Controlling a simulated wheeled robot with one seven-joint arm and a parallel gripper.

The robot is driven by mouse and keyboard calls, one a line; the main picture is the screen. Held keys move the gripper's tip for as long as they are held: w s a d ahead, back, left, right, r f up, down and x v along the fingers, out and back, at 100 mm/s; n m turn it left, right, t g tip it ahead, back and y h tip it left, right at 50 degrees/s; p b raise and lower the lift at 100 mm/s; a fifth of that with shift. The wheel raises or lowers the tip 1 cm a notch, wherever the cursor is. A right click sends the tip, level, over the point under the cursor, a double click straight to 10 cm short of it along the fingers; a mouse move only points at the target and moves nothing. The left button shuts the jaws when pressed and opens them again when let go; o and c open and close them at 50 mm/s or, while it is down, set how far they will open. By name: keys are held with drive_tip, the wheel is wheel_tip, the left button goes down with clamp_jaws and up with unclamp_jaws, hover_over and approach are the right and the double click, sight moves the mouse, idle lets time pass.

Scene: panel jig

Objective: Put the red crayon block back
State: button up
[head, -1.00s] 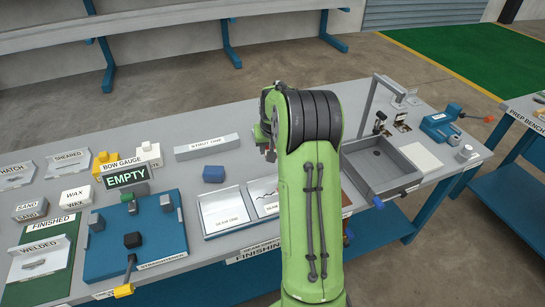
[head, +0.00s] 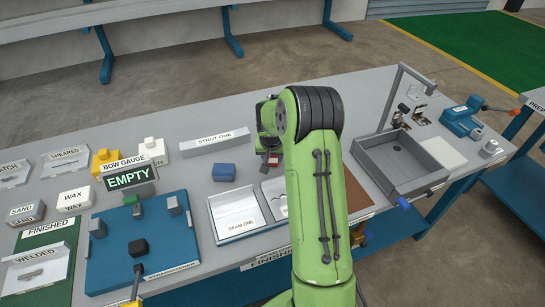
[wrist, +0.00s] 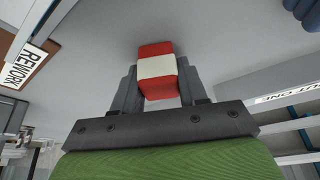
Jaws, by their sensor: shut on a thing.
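The red crayon block (wrist: 157,68), red with a white band around its middle, is between the two fingers of my gripper (wrist: 157,85) in the wrist view. The fingers press on its sides. Plain grey bench surface shows behind it; I cannot tell whether it touches the bench. In the head view my gripper (head: 268,150) is over the bench, right of a blue block (head: 224,172), and mostly hidden by my green arm. Only a small bit of red shows under it there.
The STRUT ONE bin (head: 215,143) is behind and left of my gripper. The SEAM ONE tray (head: 237,214) is in front. A grey sink tray (head: 403,163) stands to the right. The EMPTY sign (head: 129,173) and blue fixture plate (head: 115,255) are to the left. A REWORK label (wrist: 20,65) shows in the wrist view.

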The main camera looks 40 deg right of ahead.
drive_tip(key=shift+r, duration=0.15)
drive_tip(key=o, duration=1)
